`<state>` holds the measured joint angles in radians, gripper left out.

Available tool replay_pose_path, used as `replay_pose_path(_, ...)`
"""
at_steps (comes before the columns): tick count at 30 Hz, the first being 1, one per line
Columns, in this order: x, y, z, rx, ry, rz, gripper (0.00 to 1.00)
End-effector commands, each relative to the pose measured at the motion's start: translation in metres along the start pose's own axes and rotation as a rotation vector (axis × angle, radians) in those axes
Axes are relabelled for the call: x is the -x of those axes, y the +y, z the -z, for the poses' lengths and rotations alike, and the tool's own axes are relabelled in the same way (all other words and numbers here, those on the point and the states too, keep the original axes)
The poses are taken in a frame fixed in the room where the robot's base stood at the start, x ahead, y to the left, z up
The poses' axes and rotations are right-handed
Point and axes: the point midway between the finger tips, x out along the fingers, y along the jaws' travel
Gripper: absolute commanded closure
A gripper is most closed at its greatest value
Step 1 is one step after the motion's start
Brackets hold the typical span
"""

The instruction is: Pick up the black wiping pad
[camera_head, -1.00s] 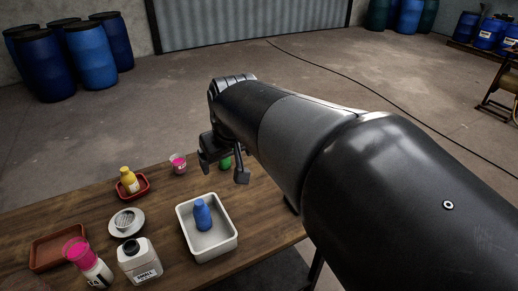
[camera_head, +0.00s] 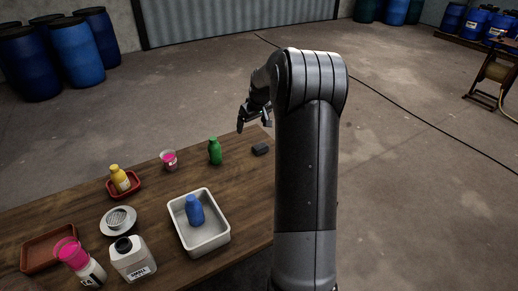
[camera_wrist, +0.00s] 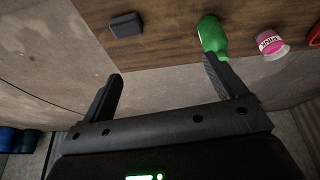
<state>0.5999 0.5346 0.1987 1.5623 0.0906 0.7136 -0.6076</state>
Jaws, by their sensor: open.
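The black wiping pad (camera_head: 261,149) lies on the wooden table near its right far edge, just left of my arm. In the wrist view the pad (camera_wrist: 126,25) is at the upper left, beyond the left finger and apart from it. My gripper (camera_head: 253,117) is in the air past the table's far edge, behind the pad. In the wrist view my gripper (camera_wrist: 164,75) is open with nothing between its fingers. The right fingertip overlaps the lower part of the green bottle in that picture; I cannot tell that they touch.
The green bottle (camera_head: 215,151) stands left of the pad, with a pink-filled cup (camera_head: 169,160) farther left. A white tub (camera_head: 224,240) holding a blue bottle (camera_head: 194,210) is nearer. A yellow bottle (camera_head: 119,178) stands in a red tray. Bare tabletop (camera_head: 245,177) lies around the pad.

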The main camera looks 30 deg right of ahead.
Motion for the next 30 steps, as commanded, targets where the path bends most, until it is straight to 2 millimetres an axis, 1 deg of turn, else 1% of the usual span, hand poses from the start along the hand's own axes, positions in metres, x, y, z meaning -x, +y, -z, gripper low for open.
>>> replay_pose_path(1, -0.020, 0.018, -0.003, -0.011, -0.002, 0.008, 0.11)
replay_pose_path(3, -0.041, 0.037, -0.006, -0.016, 0.002, 0.016, 0.11)
replay_pose_path(6, -0.066, 0.060, -0.011, -0.024, 0.009, 0.022, 0.11)
replay_pose_path(9, -0.082, 0.076, -0.016, -0.028, 0.014, 0.026, 0.11)
replay_pose_path(12, -0.091, 0.083, -0.018, -0.031, 0.017, 0.028, 0.11)
replay_pose_path(14, -0.097, 0.084, -0.019, -0.031, 0.017, 0.030, 0.11)
replay_pose_path(21, -0.133, 0.083, -0.019, -0.031, 0.016, 0.030, 0.11)
replay_pose_path(24, -0.143, 0.083, -0.018, -0.030, 0.016, 0.029, 0.11)
replay_pose_path(28, -0.151, 0.082, -0.017, -0.030, 0.017, 0.028, 0.11)
replay_pose_path(30, -0.158, 0.081, -0.016, -0.029, 0.017, 0.029, 0.11)
